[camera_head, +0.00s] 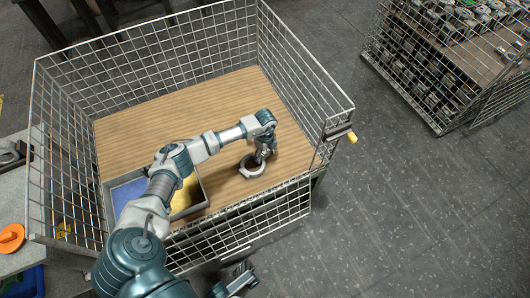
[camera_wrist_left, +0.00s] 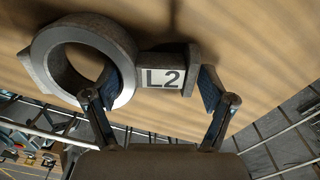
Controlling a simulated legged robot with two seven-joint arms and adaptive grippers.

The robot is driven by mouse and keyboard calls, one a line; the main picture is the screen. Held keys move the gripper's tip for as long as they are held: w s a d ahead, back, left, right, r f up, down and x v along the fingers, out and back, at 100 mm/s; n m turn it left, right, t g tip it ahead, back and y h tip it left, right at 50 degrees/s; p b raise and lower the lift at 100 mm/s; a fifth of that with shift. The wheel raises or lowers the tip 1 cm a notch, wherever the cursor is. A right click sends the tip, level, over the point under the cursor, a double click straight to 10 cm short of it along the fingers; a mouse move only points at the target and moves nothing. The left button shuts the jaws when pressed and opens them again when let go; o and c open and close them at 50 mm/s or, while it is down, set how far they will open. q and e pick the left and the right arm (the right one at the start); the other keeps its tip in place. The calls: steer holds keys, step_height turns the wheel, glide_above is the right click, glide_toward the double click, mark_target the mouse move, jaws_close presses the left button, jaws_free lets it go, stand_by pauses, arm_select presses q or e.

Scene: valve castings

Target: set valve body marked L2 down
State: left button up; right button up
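The valve body marked L2 is a grey metal ring with a short neck and an end flange; it shows in the head view (camera_head: 252,170) at the right of the wooden cage floor. In the left wrist view the valve body (camera_wrist_left: 122,80) has its white L2 label facing the camera. My left gripper (camera_head: 264,156) is over it, and in the left wrist view its fingers (camera_wrist_left: 158,92) close about the neck and flange, one at the ring's opening and one against the flange. Whether the casting touches the floor is unclear. Part of my right arm shows at the bottom; its fingers are unclear.
A wire cage (camera_head: 300,75) surrounds the wooden floor (camera_head: 180,108). A grey tray (camera_head: 188,211) with blue and yellow compartments lies under my left arm. The floor behind the gripper is bare. Another wire cage with many castings (camera_head: 410,85) stands at upper right.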

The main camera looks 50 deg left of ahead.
arm_select(q)
steer(key=shift+o, duration=0.4)
steer(key=shift+f, duration=0.1)
steer(key=shift+s+f, duration=0.1)
step_height(320, 180, up, 12)
stand_by(0.5)
